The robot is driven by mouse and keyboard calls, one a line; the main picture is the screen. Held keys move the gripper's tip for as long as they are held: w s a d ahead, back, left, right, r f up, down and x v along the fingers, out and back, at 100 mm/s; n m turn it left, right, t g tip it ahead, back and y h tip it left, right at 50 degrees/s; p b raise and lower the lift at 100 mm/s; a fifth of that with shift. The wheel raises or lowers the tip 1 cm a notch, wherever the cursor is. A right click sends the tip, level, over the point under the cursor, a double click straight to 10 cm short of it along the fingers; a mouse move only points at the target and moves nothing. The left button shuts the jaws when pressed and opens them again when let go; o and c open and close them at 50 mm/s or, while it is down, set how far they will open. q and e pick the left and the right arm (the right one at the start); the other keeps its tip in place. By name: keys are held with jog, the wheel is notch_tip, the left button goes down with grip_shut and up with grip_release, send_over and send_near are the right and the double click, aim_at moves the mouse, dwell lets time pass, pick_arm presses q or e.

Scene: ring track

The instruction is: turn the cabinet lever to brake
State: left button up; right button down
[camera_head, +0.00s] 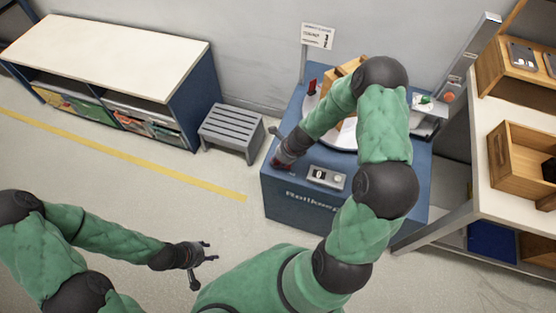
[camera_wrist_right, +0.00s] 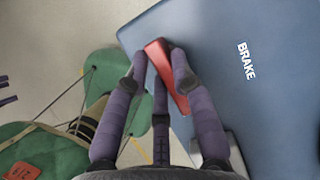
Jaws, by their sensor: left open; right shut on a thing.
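The blue cabinet (camera_head: 300,208) stands right of centre, with white lettering on its front. In the right wrist view its blue top (camera_wrist_right: 215,40) carries the word BRAKE (camera_wrist_right: 246,61), to the right of the red lever (camera_wrist_right: 181,98). My right gripper (camera_head: 279,161) is at the cabinet top's front left corner. In the wrist view its fingers (camera_wrist_right: 160,60) are shut around the red lever. The lever is mostly hidden in the head view. The lever points away from the BRAKE word, up and left in the wrist view. My left gripper (camera_head: 205,258) is open and empty above the floor.
A grey slatted stool (camera_head: 231,127) stands left of the cabinet. A white-topped shelf unit (camera_head: 110,50) is against the wall. A shelf with wooden boxes (camera_head: 517,160) stands close on the right. A small panel (camera_head: 326,177) sits on the cabinet top. Floor at left is clear.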

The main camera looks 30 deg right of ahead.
jog(key=n+p, duration=0.1)
jog(key=p, duration=0.1)
jog(key=n+g+p, duration=0.1)
jog(key=n+p, duration=0.1)
jog(key=p, duration=0.1)
jog(key=n+y+p, duration=0.1)
jog(key=n+p, duration=0.1)
jog(key=p, duration=0.1)
jog(key=shift+w+d+r, duration=0.15)
jog(key=shift+d+r, duration=0.1)
jog(key=shift+w+f+n+g+p, duration=0.1)
jog(key=shift+n+g+p, duration=0.5)
jog(key=shift+n, duration=0.3)
jog(key=shift+d+f+n+g, duration=0.1)
jog(key=shift+n+g, duration=0.2)
jog(key=shift+n, duration=0.6)
jog(key=shift+w+f+n+g+y, duration=0.15)
jog(key=shift+n+g+y, duration=0.2)
jog(key=shift+n, duration=0.55)
jog(key=n+g+b, duration=0.1)
jog(key=n, duration=0.1)
jog(key=n+b, duration=0.1)
jog(key=n, duration=0.1)
jog(key=shift+w+d+g, duration=0.1)
jog(key=shift+w+g, duration=0.1)
jog(key=shift+g, duration=0.15)
jog(key=shift+w+n+g+h+b, duration=0.1)
jog(key=shift+n+g+h+b, duration=0.4)
jog(key=shift+n, duration=1.1)
